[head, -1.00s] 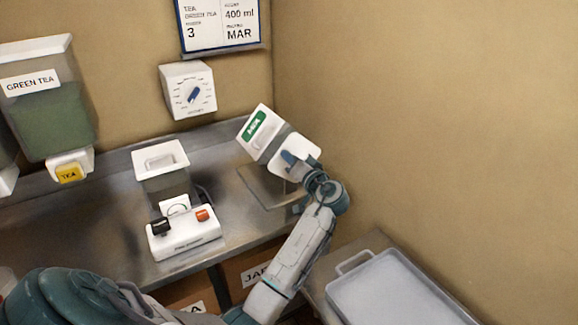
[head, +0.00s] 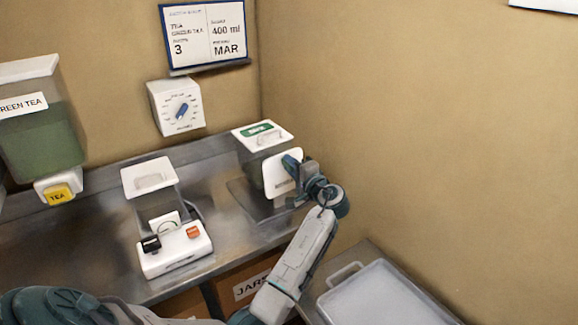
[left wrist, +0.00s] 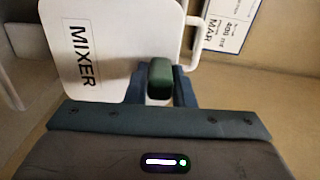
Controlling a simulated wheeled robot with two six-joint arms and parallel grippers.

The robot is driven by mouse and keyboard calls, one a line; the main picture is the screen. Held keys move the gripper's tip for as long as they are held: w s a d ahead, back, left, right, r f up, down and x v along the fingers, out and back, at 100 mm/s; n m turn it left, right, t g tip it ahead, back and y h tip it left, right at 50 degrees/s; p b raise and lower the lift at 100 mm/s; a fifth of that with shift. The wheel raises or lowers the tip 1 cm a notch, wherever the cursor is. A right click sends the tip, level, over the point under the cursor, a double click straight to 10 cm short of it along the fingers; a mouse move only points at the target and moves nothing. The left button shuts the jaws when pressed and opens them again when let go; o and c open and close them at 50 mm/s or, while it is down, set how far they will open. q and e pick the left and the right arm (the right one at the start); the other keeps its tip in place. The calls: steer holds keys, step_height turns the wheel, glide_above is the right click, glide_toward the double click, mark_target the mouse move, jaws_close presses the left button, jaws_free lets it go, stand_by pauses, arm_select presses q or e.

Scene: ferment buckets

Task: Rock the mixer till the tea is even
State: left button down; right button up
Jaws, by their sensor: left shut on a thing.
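The mixer (head: 283,172) is a clear box with a white lid bearing a green label and a white square side plate. It stands close to upright over the counter's right end. In the left wrist view its white plate (left wrist: 90,60) reads MIXER. My left gripper (head: 294,165) is at the plate's right side. In the left wrist view the gripper (left wrist: 160,85) is shut on the mixer, around a dark green knob or handle in front of the plate. The tea inside is too dim to judge for evenness. My right gripper is not in view.
A scale-like white base (head: 175,250) with black and orange knobs carries a lidded clear container (head: 150,177). A green tea dispenser (head: 40,140), a dial (head: 177,107) and a card (head: 205,35) are on the wall. A grey tray (head: 385,297) lies at lower right.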

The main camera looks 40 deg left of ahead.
arm_select(q)
steer(key=shift+w+r, duration=0.15)
stand_by(0.4)
steer(key=c, duration=1.3)
jaws_free()
steer(key=shift+o, duration=0.3)
steer(key=shift+a, duration=0.15)
steer(key=shift+s+d+f+b, duration=0.2)
steer(key=shift+d+f+b, duration=0.1)
steer(key=shift+d, duration=0.25)
steer(key=b+v, duration=0.4)
steer(key=v, duration=0.5)
steer(key=shift+s+d+r, duration=0.15)
steer(key=shift+d, duration=0.15)
